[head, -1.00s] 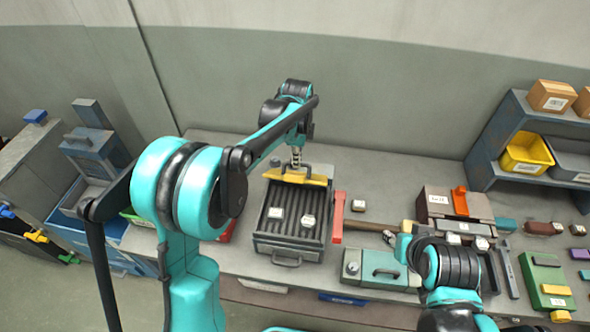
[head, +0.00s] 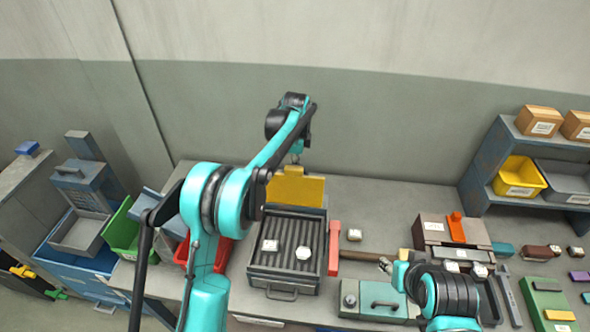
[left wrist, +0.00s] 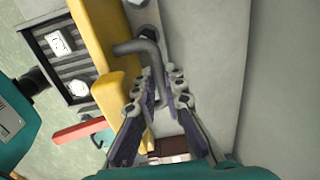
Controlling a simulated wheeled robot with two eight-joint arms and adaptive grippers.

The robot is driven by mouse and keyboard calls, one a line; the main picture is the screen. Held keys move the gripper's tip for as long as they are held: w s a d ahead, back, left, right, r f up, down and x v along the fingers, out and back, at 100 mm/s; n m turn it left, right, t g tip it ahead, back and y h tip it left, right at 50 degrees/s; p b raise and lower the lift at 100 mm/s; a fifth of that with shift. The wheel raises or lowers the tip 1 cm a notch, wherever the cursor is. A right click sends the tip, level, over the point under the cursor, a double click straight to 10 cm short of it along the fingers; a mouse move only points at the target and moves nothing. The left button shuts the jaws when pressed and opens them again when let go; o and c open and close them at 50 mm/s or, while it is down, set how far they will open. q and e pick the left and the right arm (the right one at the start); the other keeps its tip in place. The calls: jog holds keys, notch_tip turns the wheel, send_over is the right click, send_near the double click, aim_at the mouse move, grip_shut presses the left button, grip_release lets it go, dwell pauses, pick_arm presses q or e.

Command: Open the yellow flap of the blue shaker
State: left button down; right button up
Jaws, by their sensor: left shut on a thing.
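The shaker (head: 285,285) is a dark grey-blue open box with a ribbed floor at the middle of the bench. Its yellow flap (head: 296,190) stands raised along the back edge. In the left wrist view the yellow flap (left wrist: 118,95) runs beside a bent grey handle (left wrist: 140,47). My left gripper (head: 296,158) is behind the flap's top edge. In the left wrist view its fingers (left wrist: 164,85) are closed around the bent handle. My right gripper (head: 388,265) is small and partly hidden by its own arm; its jaws are unclear.
Two pale blocks (head: 270,245) (head: 303,254) lie in the shaker. A red bar (head: 333,248) stands along its right side. A green bin (head: 121,230) and a red bin (head: 213,250) are at left. A teal box (head: 375,300) is at front right.

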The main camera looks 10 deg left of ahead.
pick_arm(q)
jog(key=shift+w+f+t, duration=0.15)
jog(key=shift+w+f, duration=0.25)
jog(key=shift+w, duration=0.25)
jog(key=shift+w+f+t, duration=0.15)
jog(key=shift+w+f, duration=0.2)
jog(key=shift+w, duration=0.3)
pick_arm(e)
jog(key=shift+w+f, duration=0.2)
jog(key=shift+f, duration=0.05)
pick_arm(q)
jog(key=c, duration=1.6)
grip_release()
jog(key=o, duration=0.3)
jog(key=shift+w+f, duration=0.1)
jog(key=o, duration=0.8)
jog(key=shift+w+f, duration=0.6)
jog(key=shift+w, duration=0.3)
jog(key=shift+c, duration=0.2)
jog(key=shift+s+r, duration=0.35)
jog(key=shift+c, duration=1)
pick_arm(e)
jog(key=shift+w+f, duration=0.15)
jog(key=shift+w, duration=0.65)
pick_arm(q)
jog(key=shift+w, duration=0.1)
